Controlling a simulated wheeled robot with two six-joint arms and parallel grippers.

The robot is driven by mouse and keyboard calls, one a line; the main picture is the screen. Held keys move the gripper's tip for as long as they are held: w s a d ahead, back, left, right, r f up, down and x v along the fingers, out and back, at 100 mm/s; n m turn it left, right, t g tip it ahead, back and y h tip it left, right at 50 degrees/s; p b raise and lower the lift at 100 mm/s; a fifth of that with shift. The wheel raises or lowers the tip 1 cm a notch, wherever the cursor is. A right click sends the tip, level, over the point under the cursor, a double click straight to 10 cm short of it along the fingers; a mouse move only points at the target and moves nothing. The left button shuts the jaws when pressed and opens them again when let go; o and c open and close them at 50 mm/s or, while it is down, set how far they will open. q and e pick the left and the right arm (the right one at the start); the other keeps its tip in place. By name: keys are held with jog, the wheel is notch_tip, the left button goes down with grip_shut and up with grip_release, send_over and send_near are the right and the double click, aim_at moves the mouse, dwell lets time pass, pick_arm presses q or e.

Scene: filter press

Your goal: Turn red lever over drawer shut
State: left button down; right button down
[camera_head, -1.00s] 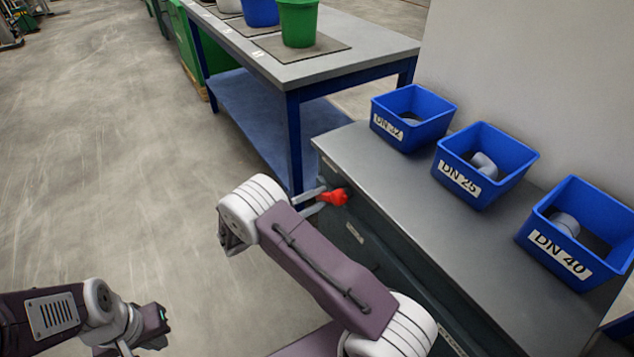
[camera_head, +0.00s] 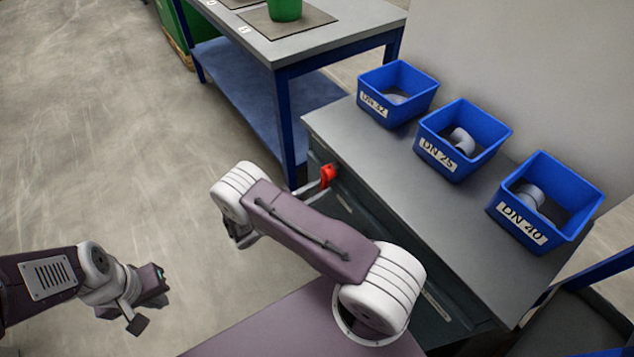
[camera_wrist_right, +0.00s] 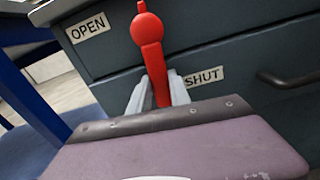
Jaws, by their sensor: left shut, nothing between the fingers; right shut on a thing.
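The red lever (camera_head: 328,175) sits on the dark front of the drawer cabinet (camera_head: 385,235), near its far left corner. In the right wrist view the red lever (camera_wrist_right: 151,45) has its rounded head at the top and its lower part runs down between the fingers, just left of the SHUT label (camera_wrist_right: 204,77). The OPEN label (camera_wrist_right: 88,28) is to its upper left. My right gripper (camera_wrist_right: 158,92) is shut on the lever's lower part, which the fingers partly hide; in the head view my forearm hides part of the cabinet front. My left gripper (camera_head: 152,290) is shut and empty over the floor.
Blue bins marked DN 32 (camera_head: 373,108), DN 25 (camera_head: 437,155) and DN 40 (camera_head: 520,226) stand on the cabinet top. A blue-framed table (camera_head: 345,22) stands close behind the cabinet. A drawer handle (camera_wrist_right: 290,79) is at the right. Floor at left is clear.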

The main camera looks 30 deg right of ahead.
jog(key=shift+s+n, duration=0.3)
jog(key=shift+n, duration=0.1)
jog(key=shift+s+f, duration=0.1)
jog(key=c, duration=1.2)
grip_release()
jog(key=a+p, duration=0.1)
jog(key=a, duration=0.8)
jog(key=shift+s, duration=0.35)
